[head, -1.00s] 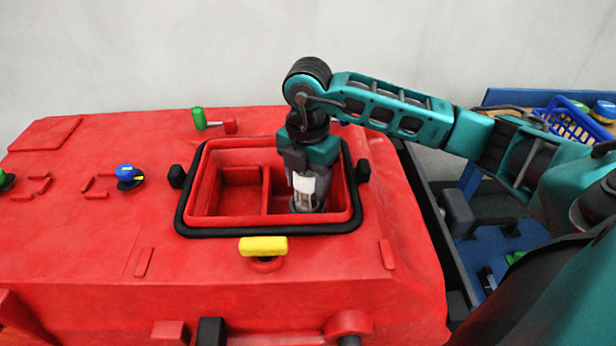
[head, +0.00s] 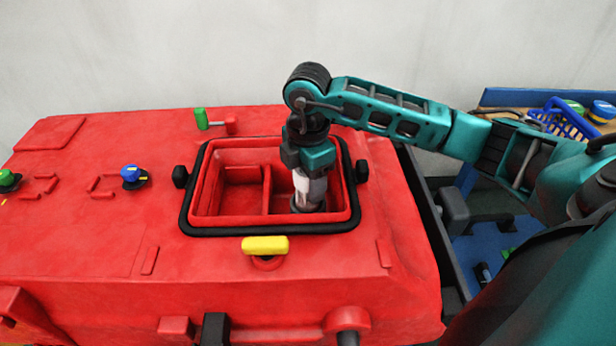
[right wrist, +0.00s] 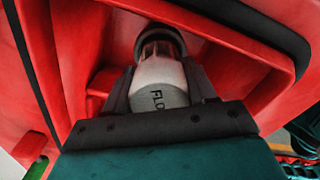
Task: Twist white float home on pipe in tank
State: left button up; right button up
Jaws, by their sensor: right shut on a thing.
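The white float (head: 312,187) is in the right compartment of the open red tank (head: 230,222). My right gripper (head: 308,196) points down into the tank and is shut on the float, with a finger on each side. Beyond the float, a copper-coloured and dark pipe end (right wrist: 160,42) lines up with it in the right wrist view. Whether the float is fully seated on the pipe cannot be told. My left gripper is not in view.
A black rim surrounds the tank opening, with black knobs (head: 180,177) at its sides. A yellow handle (head: 265,245) stands at the front. A divider splits the tank; the left compartment looks empty. A blue basket (head: 565,122) is at the far right.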

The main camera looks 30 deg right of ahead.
jog(key=shift+r+m+p, duration=0.15)
jog(key=shift+m+p, duration=0.45)
jog(key=shift+m, duration=0.6)
jog(key=shift+m+p, duration=0.65)
jog(key=shift+m, duration=0.75)
jog(key=shift+f, duration=0.6)
jog(key=shift+w+r, duration=0.1)
jog(key=shift+r, duration=0.15)
